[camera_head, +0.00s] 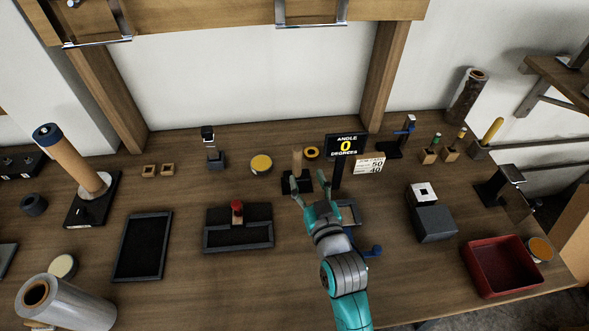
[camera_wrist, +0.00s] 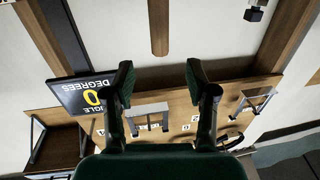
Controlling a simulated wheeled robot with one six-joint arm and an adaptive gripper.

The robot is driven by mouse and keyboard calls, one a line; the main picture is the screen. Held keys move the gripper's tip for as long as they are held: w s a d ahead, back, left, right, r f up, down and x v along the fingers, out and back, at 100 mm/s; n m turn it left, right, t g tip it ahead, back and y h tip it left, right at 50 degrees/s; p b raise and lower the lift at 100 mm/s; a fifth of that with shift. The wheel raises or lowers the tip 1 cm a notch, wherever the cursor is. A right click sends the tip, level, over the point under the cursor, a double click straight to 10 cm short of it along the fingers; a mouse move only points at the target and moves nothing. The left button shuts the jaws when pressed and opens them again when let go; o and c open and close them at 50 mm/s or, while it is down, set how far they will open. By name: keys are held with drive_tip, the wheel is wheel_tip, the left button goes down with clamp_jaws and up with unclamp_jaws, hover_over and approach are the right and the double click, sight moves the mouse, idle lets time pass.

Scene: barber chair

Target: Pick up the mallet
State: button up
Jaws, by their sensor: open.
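What looks like the mallet (camera_head: 297,159) stands upright near the back of the bench, with a pale wooden handle above a dark block; I cannot tell whether the block is its head or a stand. My gripper (camera_head: 309,180) is open and empty, just in front and slightly right of it, and hides part of the dark block. In the wrist view, a wooden handle (camera_wrist: 159,30) shows beyond and between the spread fingers of my gripper (camera_wrist: 160,80), apart from both.
An angle display (camera_head: 346,146) stands close right of my gripper, with a price card (camera_head: 369,164) beside it. A yellow-topped tin (camera_head: 261,164) and a black tray (camera_head: 239,238) with a red-knobbed tool are left. A red bin (camera_head: 502,267) is far right.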

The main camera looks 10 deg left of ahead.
sight(299, 158)
drive_tip(key=shift+x, duration=4.75)
clamp_jaws()
